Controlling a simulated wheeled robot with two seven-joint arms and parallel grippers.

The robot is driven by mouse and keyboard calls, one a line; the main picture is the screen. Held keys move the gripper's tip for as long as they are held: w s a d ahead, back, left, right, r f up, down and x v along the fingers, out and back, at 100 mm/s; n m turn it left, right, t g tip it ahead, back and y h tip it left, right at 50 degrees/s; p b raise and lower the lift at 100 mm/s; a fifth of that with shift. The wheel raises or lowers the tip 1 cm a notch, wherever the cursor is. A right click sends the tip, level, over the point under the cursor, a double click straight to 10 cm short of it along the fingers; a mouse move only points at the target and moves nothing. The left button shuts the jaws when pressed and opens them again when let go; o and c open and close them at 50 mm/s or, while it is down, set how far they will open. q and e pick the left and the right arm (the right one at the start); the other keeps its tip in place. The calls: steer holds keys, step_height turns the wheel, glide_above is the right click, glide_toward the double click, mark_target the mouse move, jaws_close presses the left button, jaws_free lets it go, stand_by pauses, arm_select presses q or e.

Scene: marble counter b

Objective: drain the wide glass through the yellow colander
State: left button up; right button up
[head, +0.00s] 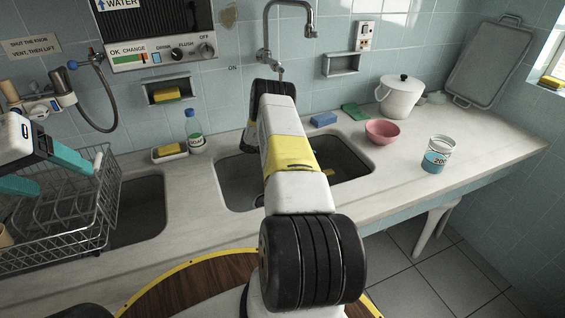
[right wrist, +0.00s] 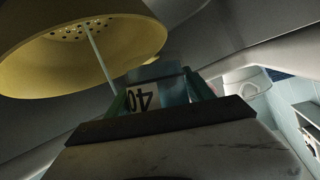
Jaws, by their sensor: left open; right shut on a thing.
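In the right wrist view my right gripper (right wrist: 160,86) has its teal fingers shut on a glass (right wrist: 142,98) with a white label reading 40, which appears upside down. The yellow colander (right wrist: 145,38) is close beside it, its holes showing. A thin pale streak runs between the colander's holes and the area beside the glass; I cannot tell whether it is liquid. In the head view my right arm hides this gripper and most of the colander. My left gripper (head: 64,180) is open and empty over the dish rack.
A wire dish rack (head: 60,225) stands at the left. The sink (head: 235,180) lies under my right arm, below the tap (head: 264,30). A jar of blue liquid (head: 437,158), a pink bowl (head: 382,131) and a white lidded pot (head: 400,98) stand on the right counter.

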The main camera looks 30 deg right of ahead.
steer(key=shift+w+f+m+t, duration=0.1)
steer(key=shift+f+m+t, duration=0.2)
steer(key=shift+m, duration=0.2)
stand_by(1.4)
steer(key=shift+d+r+m+t+h, duration=0.1)
steer(key=shift+r+m+t+h, duration=0.3)
steer(key=shift+m, duration=0.1)
stand_by(2.0)
steer(key=shift+f+m+t, duration=0.4)
steer(key=shift+m+t, duration=0.1)
steer(key=shift+m, duration=0.1)
stand_by(1.9)
steer(key=shift+r, duration=0.2)
stand_by(0.9)
